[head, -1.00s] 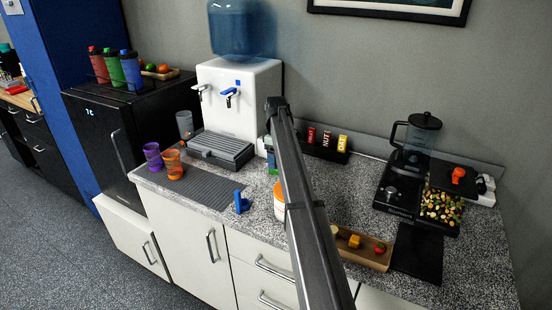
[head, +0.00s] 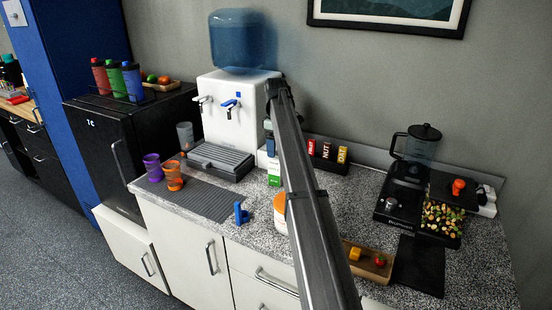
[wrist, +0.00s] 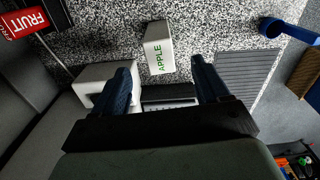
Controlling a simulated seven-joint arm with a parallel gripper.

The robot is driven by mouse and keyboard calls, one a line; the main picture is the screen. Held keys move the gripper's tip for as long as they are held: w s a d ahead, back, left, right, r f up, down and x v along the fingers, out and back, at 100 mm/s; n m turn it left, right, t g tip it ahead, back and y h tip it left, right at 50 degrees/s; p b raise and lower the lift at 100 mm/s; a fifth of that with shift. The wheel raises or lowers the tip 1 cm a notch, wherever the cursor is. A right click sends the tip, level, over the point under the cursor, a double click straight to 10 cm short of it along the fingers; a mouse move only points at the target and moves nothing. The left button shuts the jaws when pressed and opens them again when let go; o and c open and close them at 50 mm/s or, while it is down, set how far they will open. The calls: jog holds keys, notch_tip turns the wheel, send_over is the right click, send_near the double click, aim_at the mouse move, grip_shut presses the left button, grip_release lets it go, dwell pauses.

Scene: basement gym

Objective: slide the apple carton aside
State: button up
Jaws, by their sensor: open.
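The apple carton (wrist: 158,47) is a white box with green APPLE lettering, standing on the speckled counter in the wrist view. In the head view a narrow strip of the green-and-white carton (head: 274,178) shows just left of my arm, which hides the rest. My gripper (wrist: 160,65) is open, with a dark blue finger on either side in the wrist view. The carton appears between and beyond the fingertips, with visible gaps at both sides. I cannot tell their exact distance or any contact.
The white water dispenser (head: 228,125) and its drip tray (head: 222,162) stand left of the carton. The FRUIT box (wrist: 24,20) is by the wall. The grey ribbed mat (head: 210,200) has free room.

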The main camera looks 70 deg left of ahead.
jog(key=shift+r, duration=1.8)
